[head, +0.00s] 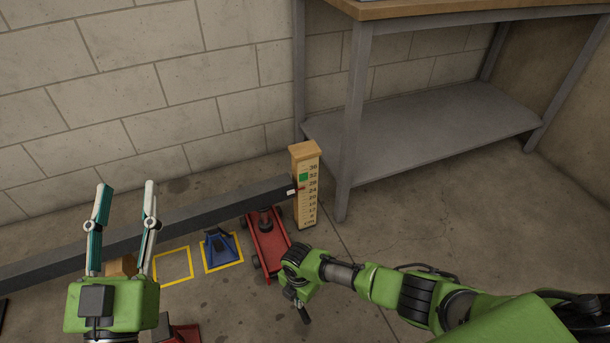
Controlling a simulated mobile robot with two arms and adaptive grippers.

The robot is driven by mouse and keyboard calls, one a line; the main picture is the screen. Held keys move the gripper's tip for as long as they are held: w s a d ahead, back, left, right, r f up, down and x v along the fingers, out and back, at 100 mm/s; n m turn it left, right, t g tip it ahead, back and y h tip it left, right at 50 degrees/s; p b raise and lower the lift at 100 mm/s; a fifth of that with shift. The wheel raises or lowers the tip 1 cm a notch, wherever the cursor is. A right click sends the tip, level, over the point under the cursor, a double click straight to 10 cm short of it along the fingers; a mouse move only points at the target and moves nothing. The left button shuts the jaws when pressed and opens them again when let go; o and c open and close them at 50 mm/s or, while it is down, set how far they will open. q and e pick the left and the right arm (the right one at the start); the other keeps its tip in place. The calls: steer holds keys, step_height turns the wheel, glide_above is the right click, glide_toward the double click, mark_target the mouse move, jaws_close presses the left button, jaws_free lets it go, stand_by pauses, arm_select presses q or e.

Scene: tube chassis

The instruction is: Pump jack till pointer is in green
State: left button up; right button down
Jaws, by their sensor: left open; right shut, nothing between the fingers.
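A red floor jack (272,248) stands on the floor under the end of a long dark beam (190,212). A wooden gauge post (308,208) with a number scale stands at the beam's right end. Its green patch (304,177) is near the 32 mark. A small pointer (292,191) on the beam end sits below the green patch, around the 24 to 28 marks. My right gripper (303,315) is shut and empty, pointing down by the jack's near end. The jack's handle is not clearly visible. My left gripper (127,188) is open and empty, fingers up, left of the jack.
A blue stand (219,247) is on a yellow-outlined square; an empty yellow square (173,266) lies beside it. A wooden block (122,266) is partly behind my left gripper. A grey-legged workbench (350,130) with a low shelf stands right of the post. A block wall is behind.

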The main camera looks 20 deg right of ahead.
step_height(320, 180, up, 2)
steer(key=shift+r+p, duration=0.1)
steer(key=shift+p, duration=0.8)
arm_select(q)
steer(key=s+a+f+g+y+p, duration=0.25)
steer(key=f+g, duration=0.65)
steer(key=f, duration=0.9)
arm_select(e)
steer(key=shift+r+b, duration=0.35)
steer(key=shift+r, duration=0.5)
step_height(320, 180, up, 2)
steer(key=shift+r+p, duration=0.1)
steer(key=shift+p, duration=0.95)
arm_select(q)
steer(key=s+a+f+g+y+p, duration=0.1)
steer(key=s+a+f+g, duration=0.1)
steer(key=s, duration=0.5)
steer(key=s+a+f+g+y+p, duration=0.1)
steer(key=s+a+f+g+y, duration=0.1)
steer(key=s+f+g, duration=0.3)
steer(key=s+a+g, duration=0.1)
steer(key=s+g, duration=0.1)
steer(key=s, duration=0.1)
steer(key=shift+s+a+f+n, duration=0.15)
steer(key=shift+a+f+n, duration=0.05)
steer(key=shift+a+n, duration=0.2)
arm_select(e)
step_height(320, 180, up, 3)
steer(key=shift+f, duration=0.2)
